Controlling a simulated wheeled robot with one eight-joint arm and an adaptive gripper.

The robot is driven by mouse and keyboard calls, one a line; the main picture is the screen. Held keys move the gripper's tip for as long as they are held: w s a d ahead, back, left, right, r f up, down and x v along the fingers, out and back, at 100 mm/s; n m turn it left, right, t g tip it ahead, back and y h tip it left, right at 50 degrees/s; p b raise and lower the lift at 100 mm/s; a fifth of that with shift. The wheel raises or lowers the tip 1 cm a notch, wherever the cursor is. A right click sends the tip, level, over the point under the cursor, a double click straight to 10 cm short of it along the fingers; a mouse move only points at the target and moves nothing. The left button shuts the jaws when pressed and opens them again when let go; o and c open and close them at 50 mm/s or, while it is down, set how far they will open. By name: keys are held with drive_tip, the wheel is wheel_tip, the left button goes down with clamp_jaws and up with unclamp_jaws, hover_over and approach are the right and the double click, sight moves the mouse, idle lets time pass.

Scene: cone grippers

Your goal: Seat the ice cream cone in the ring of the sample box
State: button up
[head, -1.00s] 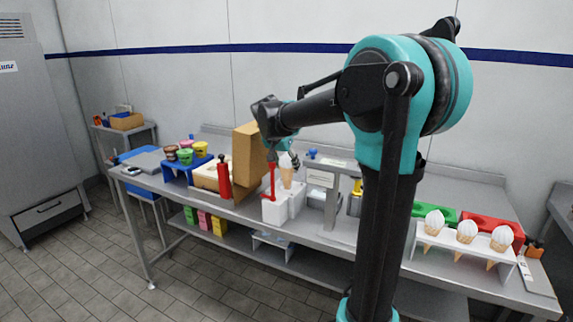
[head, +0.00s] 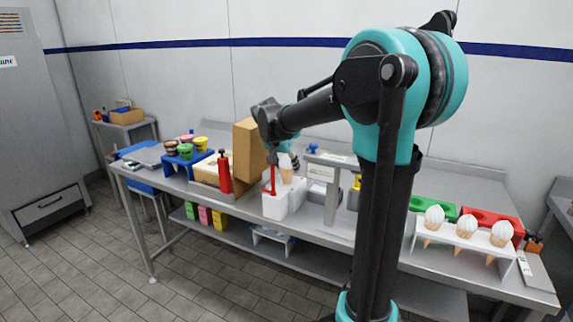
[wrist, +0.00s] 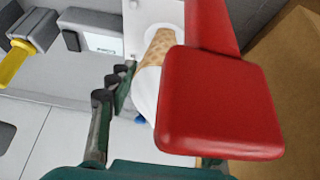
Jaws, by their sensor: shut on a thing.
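The ice cream cone, with a tan wafer (head: 286,174) and white top, is upright over the white sample box (head: 281,207) in the head view. In the wrist view its wafer (wrist: 157,48) points at a white surface. My gripper (head: 286,158) is shut on the cone's white top; dark green finger parts (wrist: 122,88) show at its left in the wrist view. A red post (head: 272,178) rises at the front of the box, and its red head (wrist: 218,105) hides much of the cone and gripper.
A tall cardboard box (head: 247,150) stands left of the sample box, with a red bottle (head: 224,175) nearby. A grey stand (head: 331,192) is at the right. A white rack (head: 462,247) holds three more cones farther right. A blue cup holder (head: 186,162) is at the left.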

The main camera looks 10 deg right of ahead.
drive_tip(key=shift+f, duration=0.4)
drive_tip(key=o, duration=0.9)
drive_tip(key=shift+o, duration=0.2)
drive_tip(key=shift+s, duration=0.1)
drive_tip(key=v, duration=1.2)
